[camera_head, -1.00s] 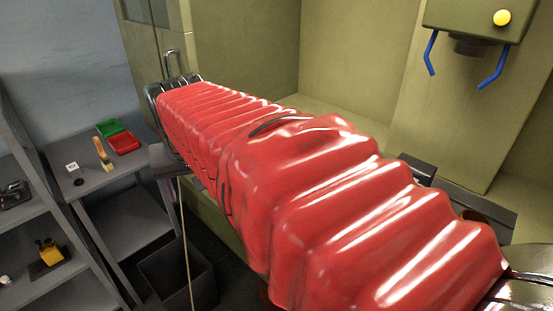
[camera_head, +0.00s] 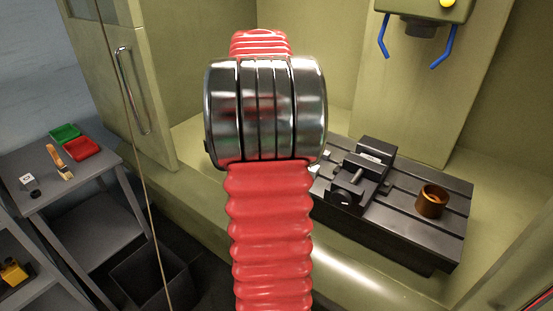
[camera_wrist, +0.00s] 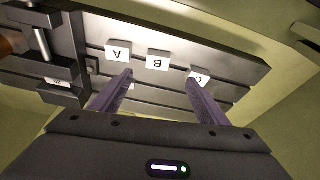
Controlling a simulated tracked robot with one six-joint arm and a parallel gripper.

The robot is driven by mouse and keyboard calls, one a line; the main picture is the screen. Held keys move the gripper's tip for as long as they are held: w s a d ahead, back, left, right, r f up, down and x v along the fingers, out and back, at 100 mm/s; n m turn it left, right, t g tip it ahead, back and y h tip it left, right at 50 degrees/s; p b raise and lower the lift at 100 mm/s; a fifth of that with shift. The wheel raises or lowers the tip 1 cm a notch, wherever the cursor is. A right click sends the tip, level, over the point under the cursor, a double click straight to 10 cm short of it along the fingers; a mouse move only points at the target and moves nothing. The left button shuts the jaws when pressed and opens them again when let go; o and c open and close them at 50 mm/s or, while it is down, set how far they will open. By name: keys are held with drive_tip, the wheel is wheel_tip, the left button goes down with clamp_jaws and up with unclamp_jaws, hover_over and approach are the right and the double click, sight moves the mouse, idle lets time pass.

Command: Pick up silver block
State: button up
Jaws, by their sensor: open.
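No block shows clearly as the silver block. A small pale block with a dark mark (camera_head: 27,179) lies on the grey cart top at the left in the head view; I cannot tell if it is the silver one. My gripper (camera_wrist: 160,77) is open in the wrist view, its two purple fingers apart over the slotted machine bed (camera_wrist: 235,62). I see nothing held between them. White labels A (camera_wrist: 118,51), B (camera_wrist: 158,60) and C (camera_wrist: 199,77) lie on the bed near the fingertips. C is partly hidden by the right finger. In the head view my arm hides the gripper.
A dark vise (camera_head: 350,185) with a metal screw and a copper-coloured cup (camera_head: 432,201) stand on the bed. The spindle head (camera_head: 425,12) with blue hoses hangs above. Green (camera_head: 65,133) and red (camera_head: 82,149) trays and an orange-handled tool (camera_head: 60,162) are on the cart.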

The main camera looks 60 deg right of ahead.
drive_tip(key=shift+s+d+f, duration=0.1)
drive_tip(key=shift+s+d, duration=0.15)
drive_tip(key=shift+d, duration=0.15)
drive_tip(key=x, duration=0.8)
drive_tip(key=shift+f, duration=0.15)
drive_tip(key=shift+d+f, duration=0.1)
drive_tip(key=shift+f, duration=0.05)
drive_tip(key=shift+f, duration=0.1)
drive_tip(key=shift+x, duration=2.5)
drive_tip(key=shift+d, duration=0.15)
drive_tip(key=shift+c, duration=0.4)
